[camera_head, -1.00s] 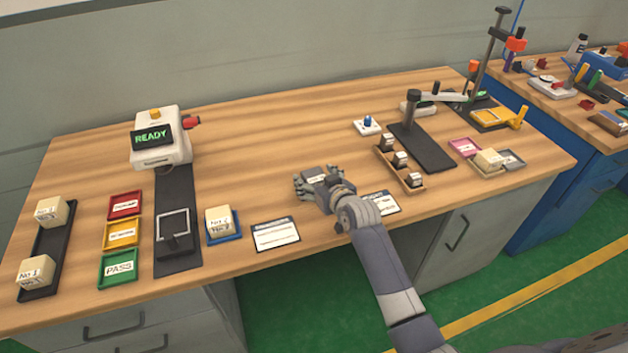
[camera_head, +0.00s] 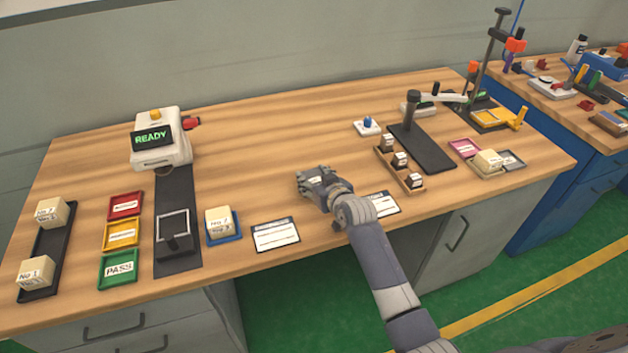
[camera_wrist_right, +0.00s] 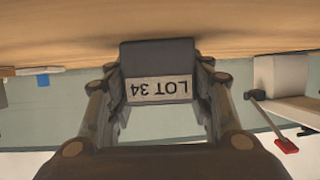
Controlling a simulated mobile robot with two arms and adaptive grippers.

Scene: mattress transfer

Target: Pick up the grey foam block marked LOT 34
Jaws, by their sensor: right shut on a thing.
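The grey foam block (camera_wrist_right: 158,58) with a LOT 34 label shows in the right wrist view, the label upside down in the picture. My right gripper (camera_wrist_right: 160,90) has its two fingers on either side of the block and is shut on it. In the head view my right gripper (camera_head: 312,178) is over the middle of the wooden bench, and the block is hard to make out there. In the wrist view the bench top shows beyond the block; I cannot tell whether the block touches it. My left gripper is not in view.
A bench (camera_head: 270,125) carries a white READY device (camera_head: 160,140), colored trays including a green PASS tray (camera_head: 118,269), and cream blocks at left. A white card (camera_head: 276,236) lies left of my gripper. A stamp rack (camera_head: 402,166) stands to its right. The bench behind my gripper is clear.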

